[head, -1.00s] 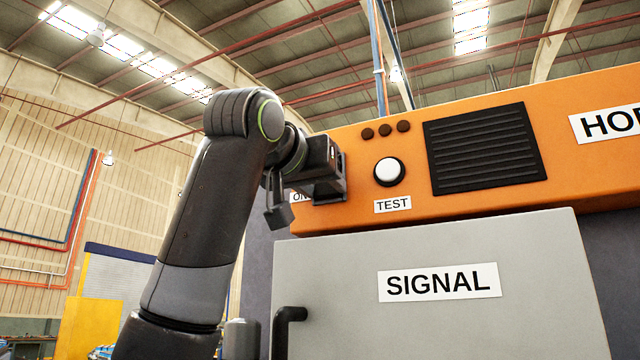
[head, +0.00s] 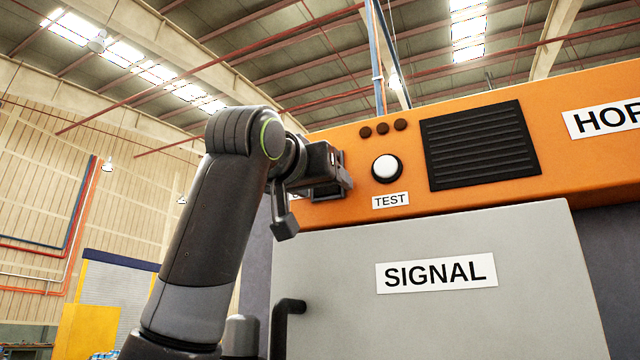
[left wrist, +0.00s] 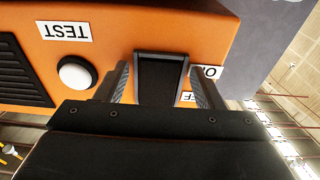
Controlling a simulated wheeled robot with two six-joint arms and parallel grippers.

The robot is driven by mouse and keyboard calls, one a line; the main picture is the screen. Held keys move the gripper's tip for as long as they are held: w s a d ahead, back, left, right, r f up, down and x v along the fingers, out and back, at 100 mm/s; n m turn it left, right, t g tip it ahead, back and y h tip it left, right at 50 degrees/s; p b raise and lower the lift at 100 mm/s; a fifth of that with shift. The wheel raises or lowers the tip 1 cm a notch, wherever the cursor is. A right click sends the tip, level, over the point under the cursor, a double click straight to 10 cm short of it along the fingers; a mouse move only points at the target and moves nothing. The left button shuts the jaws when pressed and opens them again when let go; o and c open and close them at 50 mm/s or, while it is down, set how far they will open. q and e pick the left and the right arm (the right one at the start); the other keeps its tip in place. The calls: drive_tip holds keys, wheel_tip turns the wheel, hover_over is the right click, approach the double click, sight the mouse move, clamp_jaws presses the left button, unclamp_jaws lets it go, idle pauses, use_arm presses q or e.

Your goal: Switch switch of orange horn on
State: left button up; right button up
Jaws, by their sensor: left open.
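The orange horn panel (head: 470,185) sits above a grey SIGNAL door. My left gripper (head: 342,178) is at the panel's left end. In the left wrist view, which shows the panel upside down, a black switch (left wrist: 160,74) stands between the open fingers of the left gripper (left wrist: 159,80). Whether the fingers touch it I cannot tell. Two white labels, one starting with O (left wrist: 209,72) and one ending in F (left wrist: 188,97), are partly covered by a finger. The switch is hidden in the head view, and its position cannot be read. My right gripper is not in view.
A white round button (head: 386,168) over a TEST label (head: 390,200) is right of the gripper. A black grille (head: 480,145) is further right. The grey door (head: 430,235) with a black handle (head: 286,325) lies below.

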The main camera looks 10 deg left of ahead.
use_arm(q)
drive_tip(key=shift+s+a+f, duration=0.1)
drive_tip(key=shift+s, duration=0.15)
drive_tip(key=b+v, duration=0.9)
drive_tip(key=v, duration=0.8)
drive_tip(key=shift+b, duration=0.35)
drive_tip(key=shift+w, duration=0.1)
